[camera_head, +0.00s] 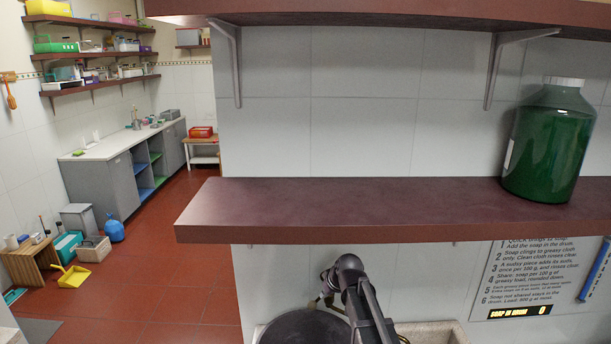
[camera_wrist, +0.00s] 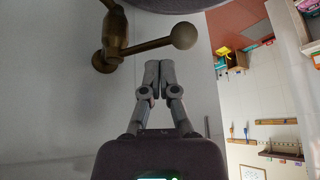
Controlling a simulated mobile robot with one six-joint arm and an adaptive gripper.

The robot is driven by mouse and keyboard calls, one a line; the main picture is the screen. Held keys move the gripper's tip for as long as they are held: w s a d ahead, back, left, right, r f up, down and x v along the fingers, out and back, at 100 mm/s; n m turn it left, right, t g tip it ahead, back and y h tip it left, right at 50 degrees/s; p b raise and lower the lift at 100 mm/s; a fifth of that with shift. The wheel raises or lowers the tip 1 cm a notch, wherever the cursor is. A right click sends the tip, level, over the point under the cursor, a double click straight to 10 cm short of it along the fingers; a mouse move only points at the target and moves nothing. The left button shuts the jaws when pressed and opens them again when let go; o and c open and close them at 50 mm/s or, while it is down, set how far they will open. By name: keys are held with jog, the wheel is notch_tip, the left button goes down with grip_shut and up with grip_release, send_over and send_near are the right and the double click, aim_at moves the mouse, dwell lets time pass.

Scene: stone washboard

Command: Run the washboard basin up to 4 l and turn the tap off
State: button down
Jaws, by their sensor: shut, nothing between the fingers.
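A brass tap (camera_wrist: 117,38) with a lever ending in a round ball knob (camera_wrist: 183,36) is at the upper left of the wrist view, fixed to a pale wall. My gripper (camera_wrist: 158,65) is shut and empty, its fingertips just below the lever in that picture and seemingly apart from it. Whether water runs cannot be seen. In the head view, a speckled stone edge (camera_head: 440,331), perhaps the washboard basin, shows at the bottom beside my arm. The basin's inside and water level are hidden.
A dark shelf (camera_head: 350,205) crosses the head view above my arm, with a big green bottle (camera_head: 550,140) on its right end. A dark round vessel (camera_head: 300,330) is at the bottom. A wall sign (camera_head: 530,275) has a display reading 0. Red floor (camera_head: 180,290) is open at left.

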jog(key=s+d+f+m+g+h+b, duration=0.1)
jog(key=s+d+f+m+b, duration=0.1)
jog(key=s, duration=0.5)
jog(key=s+d+f+m+g+h+b, duration=0.1)
jog(key=s+d+f+m+g+b, duration=0.1)
jog(key=s+d+f+b, duration=0.3)
jog(key=s+d+f+m+g+h+b, duration=0.1)
jog(key=s+d+f+m+g+b, duration=0.1)
jog(key=s+f+b, duration=0.3)
jog(key=s+d+f, duration=0.1)
jog(key=s+f, duration=0.2)
jog(key=s, duration=0.2)
jog(key=shift+d+f, duration=0.3)
dwell(1.5)
dwell(3.1)
jog(key=c, duration=0.7)
grip_release()
jog(key=shift+w, duration=0.15)
